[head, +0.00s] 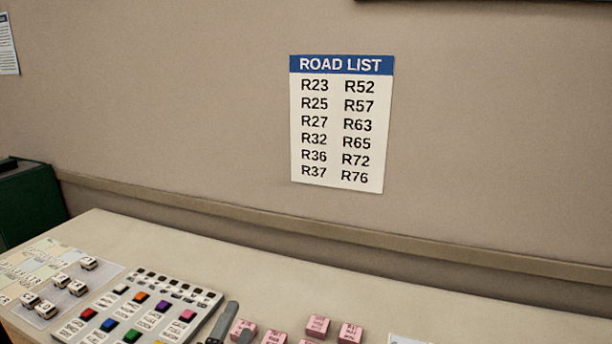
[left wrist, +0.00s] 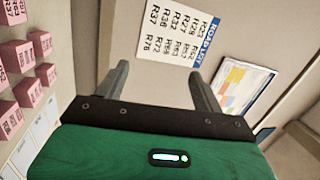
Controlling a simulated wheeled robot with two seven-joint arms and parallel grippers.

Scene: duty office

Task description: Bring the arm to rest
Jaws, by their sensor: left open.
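My left gripper (head: 238,322) shows at the bottom edge of the head view, only its dark grey fingers in sight. In the left wrist view its two fingers (left wrist: 158,70) stand wide apart with nothing between them, past its green and black body. The fingers are in front of the desk (head: 440,310), beside the pink blocks (head: 318,326) in the picture. I cannot tell how high above the desk they are. My right gripper is in neither view.
A road list (head: 342,125) hangs on the wall. The desk's back strip is clear. A framed board (left wrist: 245,85) shows in the left wrist view.

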